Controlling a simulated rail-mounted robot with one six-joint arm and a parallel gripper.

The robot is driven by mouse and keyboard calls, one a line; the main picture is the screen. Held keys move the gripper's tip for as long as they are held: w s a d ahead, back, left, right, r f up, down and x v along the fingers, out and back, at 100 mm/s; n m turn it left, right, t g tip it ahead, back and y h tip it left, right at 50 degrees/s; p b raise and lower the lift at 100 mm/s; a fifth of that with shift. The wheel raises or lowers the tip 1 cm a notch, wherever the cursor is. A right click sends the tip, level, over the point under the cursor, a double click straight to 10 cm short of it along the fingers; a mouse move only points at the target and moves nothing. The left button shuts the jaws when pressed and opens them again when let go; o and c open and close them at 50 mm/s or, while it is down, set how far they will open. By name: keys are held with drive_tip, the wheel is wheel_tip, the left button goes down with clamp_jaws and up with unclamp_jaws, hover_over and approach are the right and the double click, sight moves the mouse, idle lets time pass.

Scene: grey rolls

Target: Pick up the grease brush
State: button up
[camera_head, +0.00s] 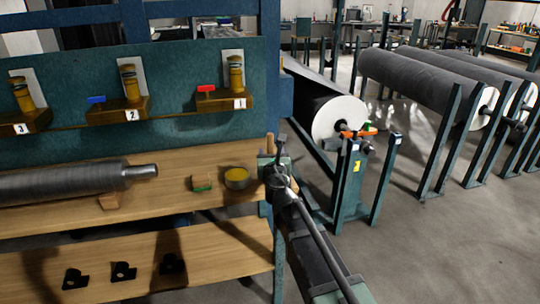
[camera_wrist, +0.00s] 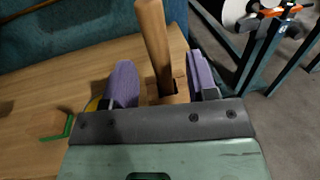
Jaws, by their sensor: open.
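The grease brush shows as an upright, slightly tilted wooden handle (camera_wrist: 153,38) in the wrist view. Its lower end meets a small wooden piece on the bench; no bristles are visible. My gripper (camera_wrist: 163,80) is open, with one purple-padded finger on each side of the handle and gaps between. In the head view my gripper (camera_head: 272,167) is at the bench's right end, and the handle top (camera_head: 269,143) shows just above it. My gripper hides the brush's lower part there.
A tin with yellow contents (camera_head: 237,178) and a wooden block with a green underside (camera_head: 202,183) stand left of my gripper. A grey roller (camera_head: 65,182) lies farther left. A blue-green panel (camera_head: 170,75) rises behind. A large roll on a stand (camera_head: 340,117) is right.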

sight(270, 149)
drive_tip(key=w, duration=0.5)
drive_tip(key=shift+a, duration=0.4)
clamp_jaws()
drive_tip(key=shift+r, duration=0.15)
wheel_tip(270, 149, up, 20)
drive_tip(key=p, duration=2)
